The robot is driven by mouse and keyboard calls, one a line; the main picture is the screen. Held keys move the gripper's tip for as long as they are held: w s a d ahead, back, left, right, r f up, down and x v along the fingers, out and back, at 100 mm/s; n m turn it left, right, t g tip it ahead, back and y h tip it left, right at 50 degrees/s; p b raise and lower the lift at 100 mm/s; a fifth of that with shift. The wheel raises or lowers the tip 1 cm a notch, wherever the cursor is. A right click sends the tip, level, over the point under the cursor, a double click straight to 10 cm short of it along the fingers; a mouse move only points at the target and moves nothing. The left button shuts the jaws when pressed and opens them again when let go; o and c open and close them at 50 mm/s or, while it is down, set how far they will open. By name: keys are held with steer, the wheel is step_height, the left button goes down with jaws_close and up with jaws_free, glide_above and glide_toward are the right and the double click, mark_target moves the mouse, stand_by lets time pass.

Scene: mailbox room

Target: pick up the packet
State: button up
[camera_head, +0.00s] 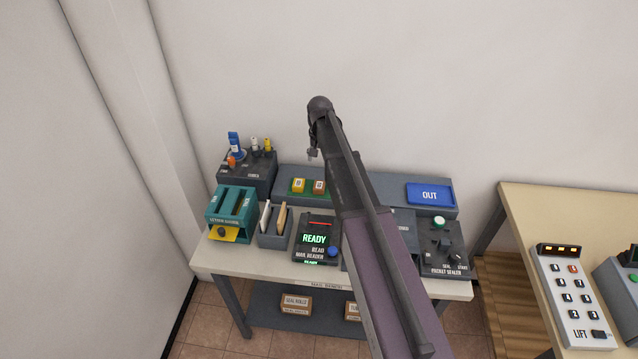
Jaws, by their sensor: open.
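No item is clearly marked as the packet. A small yellow block (298,185) and a small brown block (319,187) sit side by side on a green pad on the raised back shelf. White and tan flat items (281,218) stand upright in a grey holder (274,240) in front of them. My gripper (313,153) is small in view, open, and appears above the back shelf near the two blocks. My arm hides part of the bench's middle right.
A mail reader (316,239) showing READY, a teal unit (232,212), a dark tool holder (246,172), a packet sealer (443,250) and a blue OUT tray (430,194) crowd the bench. A second table (540,215) with a LIFT panel (577,300) stands right.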

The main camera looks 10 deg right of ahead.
steer(key=shift+w, duration=0.2)
stand_by(0.3)
steer(key=b, duration=0.9)
glide_above(319, 185)
step_height(319, 185, down, 8)
steer(key=shift+s+f, duration=0.15)
steer(key=shift+f, duration=0.1)
steer(key=shift+f, duration=0.1)
steer(key=shift+f+b, duration=2.45)
steer(key=shift+f, duration=0.05)
steer(key=c, duration=0.9)
steer(key=shift+r, duration=0.2)
step_height(319, 185, up, 3)
steer(key=p, duration=0.3)
steer(key=shift+f, duration=0.1)
steer(key=s+d, duration=0.1)
steer(key=s, duration=0.4)
steer(key=s+d+r+p, duration=0.1)
steer(key=s, duration=0.4)
steer(key=s+d+p, duration=0.1)
steer(key=s, duration=0.4)
steer(key=shift+s+d+r, duration=0.15)
steer(key=shift+d+r, duration=0.25)
